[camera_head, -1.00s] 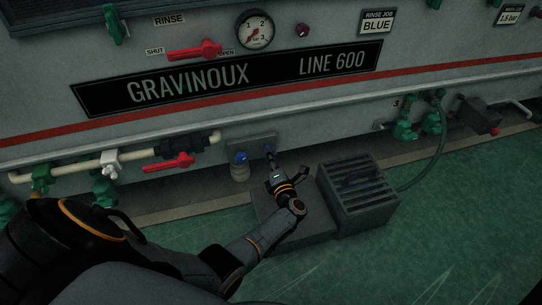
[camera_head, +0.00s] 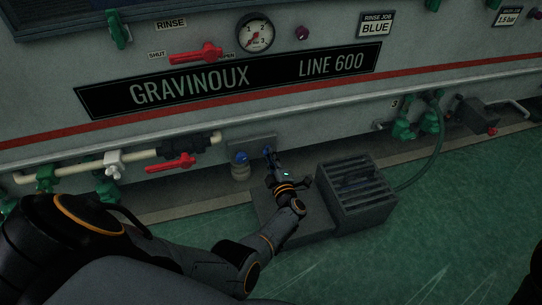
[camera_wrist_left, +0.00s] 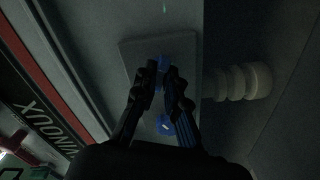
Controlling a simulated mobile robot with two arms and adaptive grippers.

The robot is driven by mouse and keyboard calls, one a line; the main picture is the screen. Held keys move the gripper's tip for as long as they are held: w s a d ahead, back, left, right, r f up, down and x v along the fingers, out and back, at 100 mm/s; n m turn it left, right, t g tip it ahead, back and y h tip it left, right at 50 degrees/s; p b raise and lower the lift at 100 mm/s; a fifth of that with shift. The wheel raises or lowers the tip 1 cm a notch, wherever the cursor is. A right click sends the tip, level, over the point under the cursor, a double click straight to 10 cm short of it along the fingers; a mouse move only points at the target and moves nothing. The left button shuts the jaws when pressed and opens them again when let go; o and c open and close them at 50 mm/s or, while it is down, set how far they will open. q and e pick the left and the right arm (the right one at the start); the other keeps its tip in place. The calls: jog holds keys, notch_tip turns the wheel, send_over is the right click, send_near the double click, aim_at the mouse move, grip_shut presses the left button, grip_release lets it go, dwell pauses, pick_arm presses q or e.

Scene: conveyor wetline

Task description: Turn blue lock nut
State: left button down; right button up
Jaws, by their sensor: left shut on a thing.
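The blue lock nut (camera_head: 267,151) is on the grey plate (camera_head: 262,140) low on the machine wall. My left gripper (camera_head: 271,158) comes up to it from below, shut on it. In the left wrist view the fingers (camera_wrist_left: 164,80) close around a blue part (camera_wrist_left: 163,62), and their tips hide much of it. A second blue part (camera_wrist_left: 165,125) with a small white mark shows behind the fingers. Beside the gripper in the head view is another blue piece (camera_head: 240,157) above a cream ribbed fitting (camera_head: 240,173), which also shows in the wrist view (camera_wrist_left: 243,82). My right gripper is not in view.
A grey slatted box (camera_head: 357,195) stands on the floor just right of my left gripper. Green valves with a hose (camera_head: 430,125) are on the right. The green floor in front is open.

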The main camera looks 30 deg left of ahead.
pick_arm(q)
jog(key=shift+m, duration=0.6)
jog(key=c, duration=1.4)
grip_release()
